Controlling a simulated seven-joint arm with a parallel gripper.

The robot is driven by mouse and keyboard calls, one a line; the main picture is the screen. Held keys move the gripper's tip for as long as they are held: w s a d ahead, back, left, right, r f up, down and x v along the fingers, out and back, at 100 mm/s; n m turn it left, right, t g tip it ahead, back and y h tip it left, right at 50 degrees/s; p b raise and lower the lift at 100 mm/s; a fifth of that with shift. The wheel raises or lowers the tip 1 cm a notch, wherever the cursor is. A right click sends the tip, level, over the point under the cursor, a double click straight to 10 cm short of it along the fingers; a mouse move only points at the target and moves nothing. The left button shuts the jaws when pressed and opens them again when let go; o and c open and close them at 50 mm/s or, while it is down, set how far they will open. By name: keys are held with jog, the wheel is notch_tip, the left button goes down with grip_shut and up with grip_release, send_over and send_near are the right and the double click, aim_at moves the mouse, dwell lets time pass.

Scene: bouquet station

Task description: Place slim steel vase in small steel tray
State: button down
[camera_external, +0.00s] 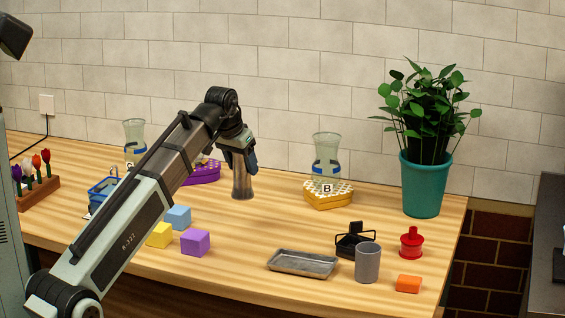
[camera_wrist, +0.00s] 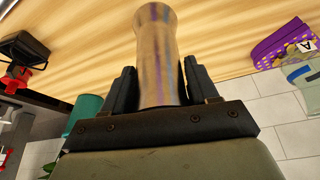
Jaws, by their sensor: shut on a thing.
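The slim steel vase (camera_external: 242,184) is a shiny narrow metal vessel at the middle back of the table. My gripper (camera_external: 238,164) is shut on its upper part from above. The vase looks upright, with its base at or just above the wood; I cannot tell whether it touches. In the wrist view the vase (camera_wrist: 157,60) stands between the two dark fingers of my gripper (camera_wrist: 155,90). The small steel tray (camera_external: 303,262) lies flat and empty near the table's front edge, to the right of and nearer than the vase.
A grey cup (camera_external: 368,262), black caddy (camera_external: 354,240), red dispenser (camera_external: 411,243) and orange block (camera_external: 408,284) stand right of the tray. Purple (camera_external: 195,242), yellow (camera_external: 159,235) and blue (camera_external: 178,217) blocks lie left. A glass vase on yellow box B (camera_external: 328,196) stands behind. The table between vase and tray is clear.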

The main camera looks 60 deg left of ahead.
jog(key=shift+r, duration=0.4)
jog(key=shift+w+d, duration=0.15)
jog(key=shift+d, duration=0.1)
jog(key=w+d+r+m, duration=0.1)
jog(key=w+d+m, duration=0.15)
jog(key=d, duration=1.05)
jog(key=w+d+m, duration=0.2)
jog(key=w+d, duration=0.1)
jog(key=d, duration=1.1)
jog(key=shift+s+a+f+n, duration=0.2)
jog(key=shift+f+n, duration=0.3)
jog(key=shift+f, duration=1.2)
jog(key=shift+s+a+f+n, duration=0.1)
jog(key=shift+a+f+n, duration=0.25)
jog(key=shift+f, duration=1.4)
jog(key=shift+s+a+f+n, duration=0.1)
jog(key=shift+f+n, duration=0.5)
jog(key=shift+f, duration=1.1)
jog(key=shift+f, duration=0.1)
